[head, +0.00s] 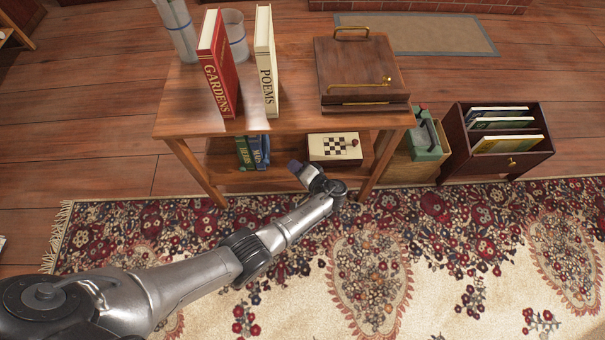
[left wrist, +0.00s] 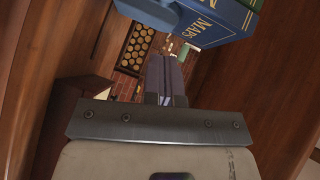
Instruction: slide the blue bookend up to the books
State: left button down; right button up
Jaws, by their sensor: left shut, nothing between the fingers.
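The blue bookend (left wrist: 152,12) shows at the top of the left wrist view, close beside the blue MAPS book (left wrist: 232,18); I cannot tell whether they touch. In the head view the MAPS book (head: 261,151) and the green HERBS book (head: 244,153) stand upright on the low shelf, and I cannot make the bookend out there. My left gripper (head: 295,167) is at the front of the low shelf, right of the books. Its fingers (left wrist: 163,60) are together and empty, below the bookend in the wrist view. My right gripper is not in view.
A chess box (head: 335,148) sits on the low shelf to the right of my gripper. The tabletop (head: 190,105) above carries GARDENS (head: 217,65) and POEMS (head: 265,62) books and a wooden box (head: 356,70). A table leg (head: 197,170) stands at the left.

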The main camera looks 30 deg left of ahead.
aim_at(267, 157)
pick_arm(q)
jog(key=a, duration=0.2)
jog(key=s+a+f, duration=0.1)
jog(key=a+b, duration=0.1)
jog(key=a, duration=0.1)
jog(key=shift+s+a+f, duration=0.25)
jog(key=shift+a+f, duration=0.05)
jog(key=shift+a, duration=0.05)
jog(key=shift+s+a, duration=0.1)
jog(key=shift+a, duration=0.15)
